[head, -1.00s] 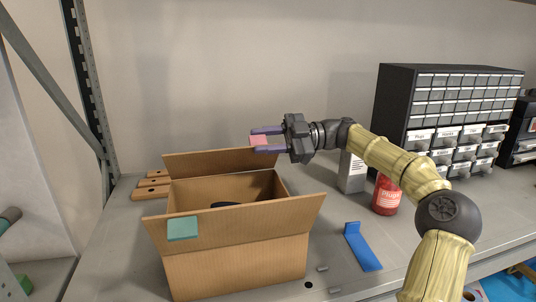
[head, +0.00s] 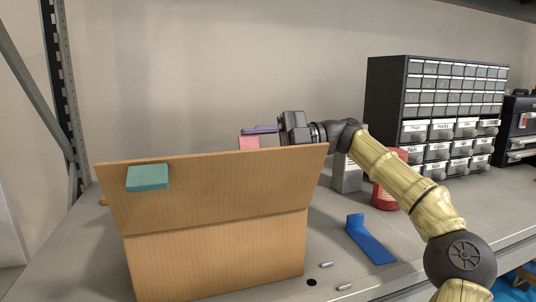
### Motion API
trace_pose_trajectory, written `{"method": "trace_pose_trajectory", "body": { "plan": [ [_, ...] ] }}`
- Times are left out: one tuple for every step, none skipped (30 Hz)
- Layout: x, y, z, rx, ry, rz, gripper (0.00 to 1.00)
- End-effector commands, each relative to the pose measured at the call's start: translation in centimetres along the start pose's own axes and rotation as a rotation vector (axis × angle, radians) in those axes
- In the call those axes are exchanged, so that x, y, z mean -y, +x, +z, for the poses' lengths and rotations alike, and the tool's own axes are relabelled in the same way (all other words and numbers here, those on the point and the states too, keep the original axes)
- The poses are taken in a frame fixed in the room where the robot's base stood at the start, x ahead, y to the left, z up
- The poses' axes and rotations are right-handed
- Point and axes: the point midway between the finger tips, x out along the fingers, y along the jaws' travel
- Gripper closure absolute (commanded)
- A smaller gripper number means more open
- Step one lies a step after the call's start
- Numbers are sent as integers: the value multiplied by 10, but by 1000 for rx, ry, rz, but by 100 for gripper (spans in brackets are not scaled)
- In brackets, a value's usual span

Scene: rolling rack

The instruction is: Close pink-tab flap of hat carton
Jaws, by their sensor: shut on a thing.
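The hat carton (head: 215,255) is a brown cardboard box on the grey shelf. Its near flap (head: 225,195) with a teal tab (head: 148,177) stands up and leans toward me, hiding the carton's inside and far flap. The pink tab (head: 249,142) shows just above the near flap's top edge. My gripper (head: 260,130) is behind that edge, with its purple fingers pointing left at the pink tab. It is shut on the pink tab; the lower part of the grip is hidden.
A blue angled piece (head: 368,240) and small metal pins (head: 326,265) lie right of the carton. A red container (head: 386,195) and a grey box (head: 347,175) stand behind my arm. A black drawer cabinet (head: 437,110) stands at the back right.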

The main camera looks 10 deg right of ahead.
Motion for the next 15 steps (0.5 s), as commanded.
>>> {"method": "trace_pose_trajectory", "body": {
  "plan": [
    [8,3,3,-5,-25,-1,100],
    [9,4,3,-7,-39,-1,100],
    [11,5,3,-9,-55,-3,100],
    [12,6,4,-10,-52,-4,100],
    [13,6,4,-11,-50,-5,100],
    [14,7,4,-12,-49,-6,100],
    [15,7,4,-13,-48,-6,100],
    [16,8,5,-14,-48,-7,100],
    [17,8,5,-16,-47,-7,100],
    [18,9,5,-17,-46,-8,100],
    [18,9,5,-17,-45,-8,100],
    [19,9,6,-18,-44,-9,100],
    [19,9,6,-18,-43,-9,100],
    [19,9,6,-19,-43,-9,100],
    [20,9,6,-19,-42,-10,100]
  ]
}}
